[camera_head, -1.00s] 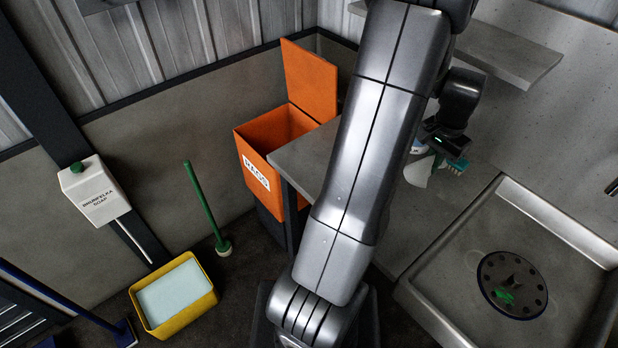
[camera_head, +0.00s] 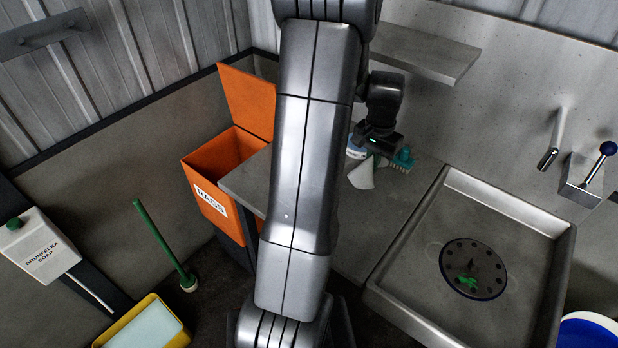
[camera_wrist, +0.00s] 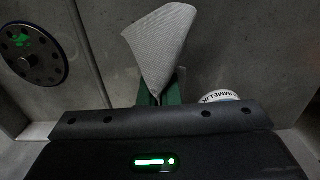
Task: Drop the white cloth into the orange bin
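The white cloth (camera_head: 362,176) hangs in a tapered shape below my gripper (camera_head: 378,156), above the grey counter left of the sink. In the wrist view the cloth (camera_wrist: 162,48) narrows to a point between the green fingertips of my gripper (camera_wrist: 159,92), which are closed on it. The orange bin (camera_head: 218,178) stands at the left behind the counter's corner, labelled RAGS, with its lid (camera_head: 248,100) raised. My arm crosses the picture between the bin and the cloth. The bottom of the bin's inside is hidden.
A teal brush (camera_head: 403,159) and a white container (camera_head: 355,148) are close to my gripper. The container also shows in the wrist view (camera_wrist: 220,97). A steel sink (camera_head: 455,185) lies right, a shelf (camera_head: 425,50) above. A green-handled plunger (camera_head: 160,240) and yellow bucket (camera_head: 180,338) are lower left.

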